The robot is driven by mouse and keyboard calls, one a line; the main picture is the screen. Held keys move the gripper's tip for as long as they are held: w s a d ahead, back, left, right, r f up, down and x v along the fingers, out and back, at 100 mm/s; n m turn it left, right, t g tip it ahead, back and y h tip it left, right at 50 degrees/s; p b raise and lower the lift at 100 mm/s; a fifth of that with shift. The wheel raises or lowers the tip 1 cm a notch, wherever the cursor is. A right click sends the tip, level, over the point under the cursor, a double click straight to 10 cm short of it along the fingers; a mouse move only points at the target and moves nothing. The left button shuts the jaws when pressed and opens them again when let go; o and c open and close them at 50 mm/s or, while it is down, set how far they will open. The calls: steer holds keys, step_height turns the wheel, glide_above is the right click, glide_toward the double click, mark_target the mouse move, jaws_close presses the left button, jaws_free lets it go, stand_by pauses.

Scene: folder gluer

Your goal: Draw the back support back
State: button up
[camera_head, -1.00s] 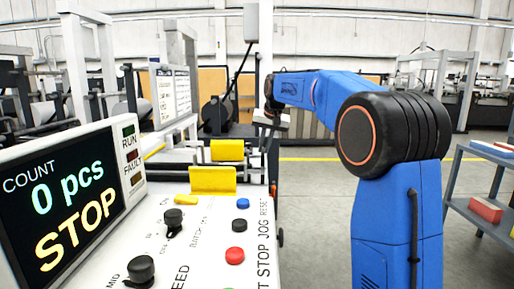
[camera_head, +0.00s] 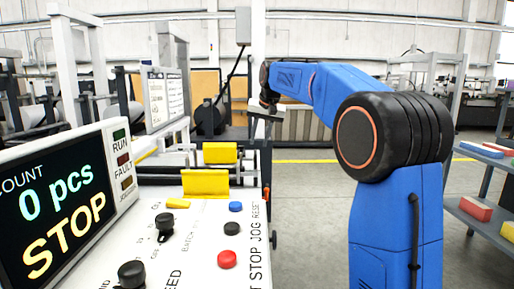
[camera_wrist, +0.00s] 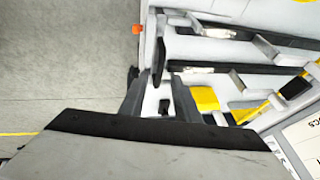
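I cannot tell for certain which part is the back support. Two yellow plates stand at the feed end of the machine, a far one (camera_head: 220,152) and a near one (camera_head: 205,183). Yellow parts also show right of centre in the wrist view, one of them a yellow piece (camera_wrist: 206,99). My gripper (camera_head: 264,108) is at the machine's right edge in the head view, small and partly hidden. In the wrist view two dark fingers of my gripper (camera_wrist: 158,88) stand apart, with machine parts visible beyond the gap. I see nothing held. A grey, black-edged block hides the lower wrist view.
The control panel (camera_head: 150,240) with knobs and buttons is in front, beside a display (camera_head: 60,205) reading 0 pcs, STOP. A screen (camera_head: 166,98) stands behind it. A shelf cart (camera_head: 484,212) with coloured boxes is at right. The floor (camera_head: 305,210) between is clear.

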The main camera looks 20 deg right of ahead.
steer(key=v, duration=1.2)
steer(key=shift+s+a, duration=0.15)
steer(key=shift+s, duration=0.05)
steer(key=shift+r, duration=0.1)
steer(key=s+a+f+n, duration=0.1)
steer(key=s+f, duration=0.6)
steer(key=s, duration=0.5)
steer(key=s+a+f+n, duration=0.1)
steer(key=s+f, duration=0.6)
steer(key=s, duration=0.5)
steer(key=s+f+n, duration=0.2)
steer(key=s+f, duration=1.8)
steer(key=f, duration=0.2)
steer(key=shift+s+a+f+h, duration=0.2)
steer(key=shift+a+f+h, duration=0.1)
steer(key=shift+a+f, duration=0.1)
steer(key=shift+d+r, duration=0.1)
